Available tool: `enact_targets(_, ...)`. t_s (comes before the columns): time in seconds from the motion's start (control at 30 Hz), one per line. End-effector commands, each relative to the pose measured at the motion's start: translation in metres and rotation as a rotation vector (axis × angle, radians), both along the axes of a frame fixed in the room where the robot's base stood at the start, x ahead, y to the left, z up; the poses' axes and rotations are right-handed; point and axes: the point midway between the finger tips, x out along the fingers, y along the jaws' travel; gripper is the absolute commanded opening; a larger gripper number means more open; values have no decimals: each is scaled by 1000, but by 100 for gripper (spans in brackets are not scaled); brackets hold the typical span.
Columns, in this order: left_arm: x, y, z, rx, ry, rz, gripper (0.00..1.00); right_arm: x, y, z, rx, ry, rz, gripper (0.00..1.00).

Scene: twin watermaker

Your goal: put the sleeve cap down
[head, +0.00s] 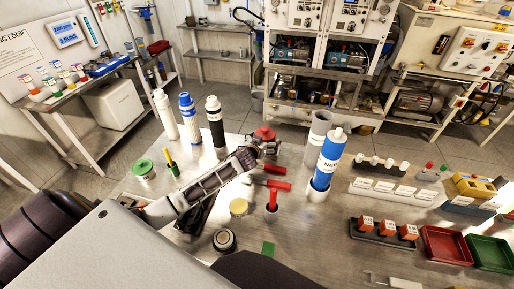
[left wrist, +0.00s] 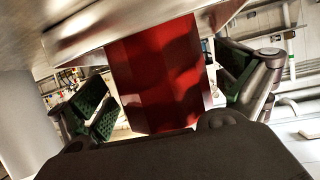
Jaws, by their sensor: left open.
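A red cap (head: 264,133), which I take for the sleeve cap, is on the steel table just beyond the end of my left arm. In the left wrist view a large red faceted body (left wrist: 160,75) fills the middle, against a pale metal surface. My left gripper (head: 268,149) is open beside the red cap. In the left wrist view its green-padded fingers (left wrist: 168,95) stand apart on either side of the red body, with gaps showing. The gripper partly hides the cap's near side in the head view. My right gripper is not in view.
A blue-and-white cartridge (head: 328,158) stands upright in a white holder right of the gripper. A grey cylinder (head: 317,138) stands behind it. Three tall bottles (head: 190,119) stand at the back left. Red (head: 446,233) and green trays sit at right.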

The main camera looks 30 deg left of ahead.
Motion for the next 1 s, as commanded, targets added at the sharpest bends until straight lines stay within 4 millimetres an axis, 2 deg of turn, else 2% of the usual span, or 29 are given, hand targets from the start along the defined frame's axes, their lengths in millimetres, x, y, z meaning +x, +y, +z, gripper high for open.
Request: enact_targets(1.0,-81,-10,32,0,1,0,100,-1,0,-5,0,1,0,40)
